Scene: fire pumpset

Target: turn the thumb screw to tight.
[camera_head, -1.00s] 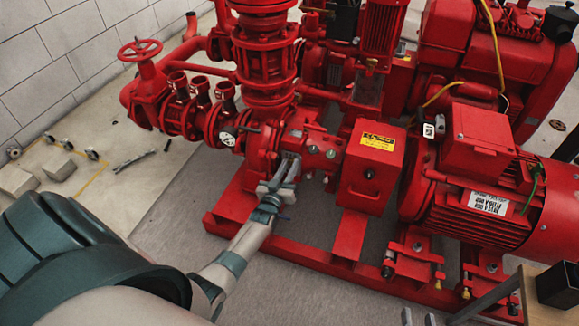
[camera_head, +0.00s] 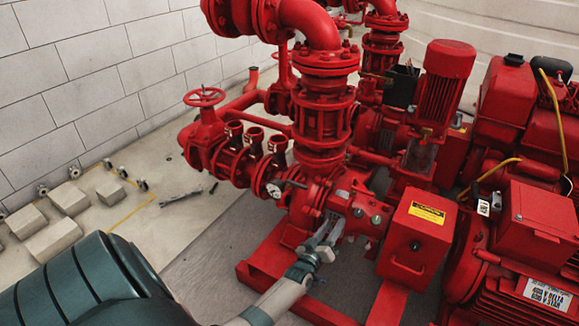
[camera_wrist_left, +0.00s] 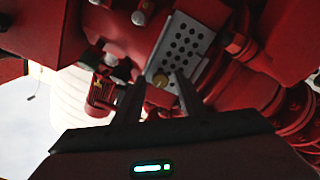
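The thumb screw (camera_wrist_left: 161,80) shows in the left wrist view as a small brass-coloured knob at the edge of a grey perforated plate (camera_wrist_left: 184,48). My left gripper (camera_wrist_left: 156,86) is open, its two dark fingers pointing at the plate, one on each side of the knob with visible gaps. How far the fingertips are from it in depth I cannot tell. In the head view my left gripper (camera_head: 326,236) is at the front of the red pump casing (camera_head: 352,208). The screw is not discernible there. My right gripper is not in view.
A red box with a yellow label (camera_head: 414,250) stands just right of the gripper. Red valves and pipes (camera_head: 325,110) rise behind, with a handwheel (camera_head: 205,97) at left. Grey blocks (camera_head: 54,240) lie on the floor at left. The red base frame (camera_head: 262,280) runs below.

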